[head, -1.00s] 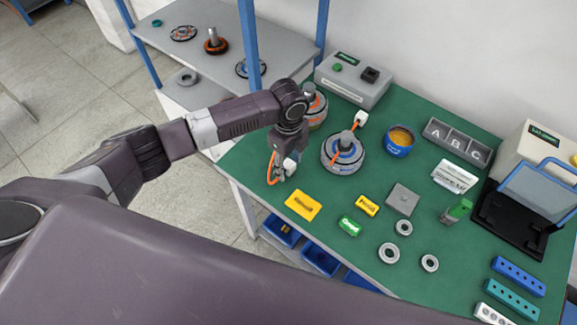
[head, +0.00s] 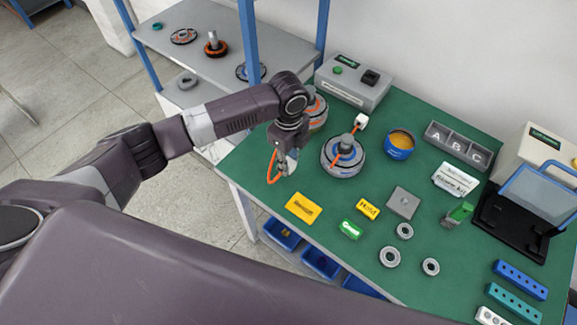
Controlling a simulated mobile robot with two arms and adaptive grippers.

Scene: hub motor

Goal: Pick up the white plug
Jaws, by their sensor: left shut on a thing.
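My left gripper (head: 288,166) is over the left edge of the green table, pointing down and shut on a white plug (head: 293,157). Only a small part of this plug shows between the fingers. An orange cable (head: 271,166) loops down beside the gripper. A hub motor (head: 318,111) stands just behind the gripper, partly hidden by my arm. A second hub motor (head: 342,158) stands to the right, with an orange cable ending in another white plug (head: 361,121). My right gripper is not in view.
A yellow block (head: 303,208) and a green block (head: 350,229) lie in front. A blue cup (head: 399,144), an A-B-C tray (head: 457,145), a grey box (head: 353,84) and several rings are on the table. A blue shelf post (head: 249,45) rises behind my arm.

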